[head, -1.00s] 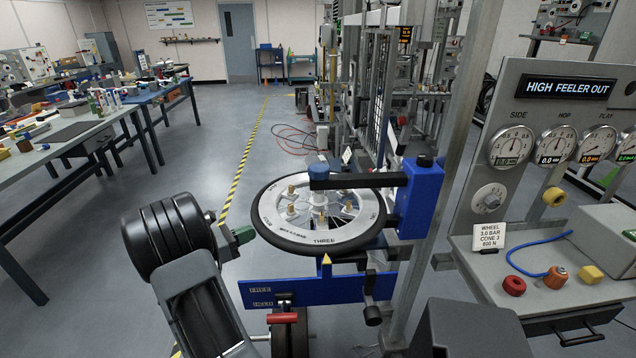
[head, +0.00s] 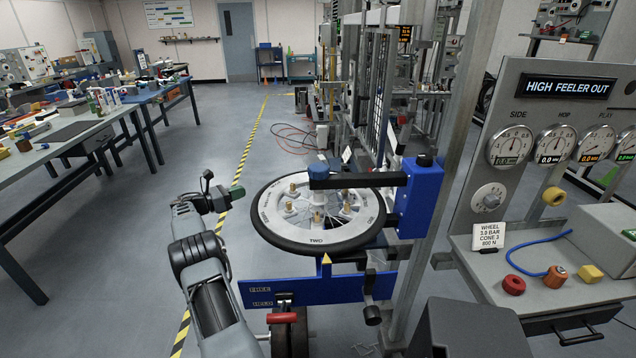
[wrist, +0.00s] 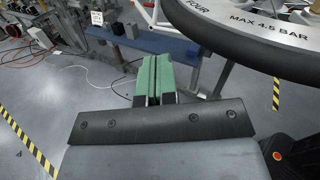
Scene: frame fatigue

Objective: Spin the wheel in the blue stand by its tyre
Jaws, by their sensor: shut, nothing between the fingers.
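The wheel lies flat in the blue stand (head: 419,205), its black tyre (head: 318,247) around a grey disc (head: 343,229). "TWO" on the disc faces the yellow pointer (head: 326,259) at the front. A dark arm of the stand reaches over the hub to a blue cap (head: 318,170). My gripper (head: 237,192) is just left of the tyre and looks apart from it. In the wrist view its green fingers (wrist: 153,78) are together and empty, with the tyre (wrist: 262,52) at upper right, showing "FOUR" and "MAX 4.5 BAR".
A blue bar marked "FREE" and "HELD" (head: 262,292) with a red handle (head: 283,317) is below the wheel. A panel reading "HIGH FEELER OUT" (head: 567,87) with dials stands right. Benches (head: 80,140) are at left; open floor lies between.

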